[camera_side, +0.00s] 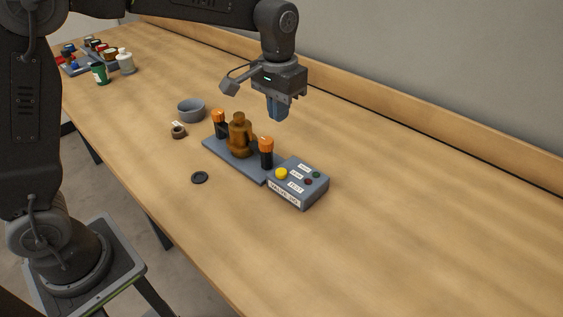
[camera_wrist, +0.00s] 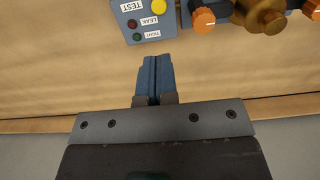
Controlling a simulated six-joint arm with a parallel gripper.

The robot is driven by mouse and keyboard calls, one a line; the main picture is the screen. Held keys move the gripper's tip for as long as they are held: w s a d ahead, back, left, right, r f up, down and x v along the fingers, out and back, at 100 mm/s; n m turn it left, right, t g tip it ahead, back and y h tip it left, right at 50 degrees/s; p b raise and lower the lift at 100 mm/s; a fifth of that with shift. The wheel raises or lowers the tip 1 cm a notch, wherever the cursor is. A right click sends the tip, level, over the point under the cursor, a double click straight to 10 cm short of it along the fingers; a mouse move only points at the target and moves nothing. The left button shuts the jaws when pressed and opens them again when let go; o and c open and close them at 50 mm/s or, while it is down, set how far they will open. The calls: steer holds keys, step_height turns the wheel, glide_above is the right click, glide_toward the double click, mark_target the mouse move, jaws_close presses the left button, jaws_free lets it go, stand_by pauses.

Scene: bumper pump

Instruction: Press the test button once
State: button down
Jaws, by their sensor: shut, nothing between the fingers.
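The test button is a round yellow button (camera_side: 281,173) on top of a grey-blue control box (camera_side: 313,194), next to a TEST label. It also shows at the top of the wrist view (camera_wrist: 159,6). The box carries a red light (camera_side: 308,181) and a green light (camera_side: 317,174), labelled LEAK and TIGHT in the wrist view. My gripper (camera_side: 277,116) has its blue fingers together, pointing down, with nothing between them. It is above the table, behind the box and apart from it. In the wrist view the fingertips (camera_wrist: 154,58) sit below the box's edge.
A fixture plate (camera_side: 222,151) joins the box, with a brass-coloured body (camera_side: 240,137) between two orange-topped clamps (camera_side: 266,146). A grey bowl (camera_side: 191,112), a small ring (camera_side: 178,132) and a black disc (camera_side: 199,178) lie nearby. The table's right side is clear.

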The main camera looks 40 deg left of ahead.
mark_target(281, 171)
steer(key=shift+w+d+f, duration=0.15)
steer(key=shift+w+f, duration=0.1)
steer(key=shift+w, duration=0.05)
steer(key=shift+f, duration=0.15)
step_height(281, 171, down, 14)
steer(key=shift+r, duration=0.1)
stand_by(0.4)
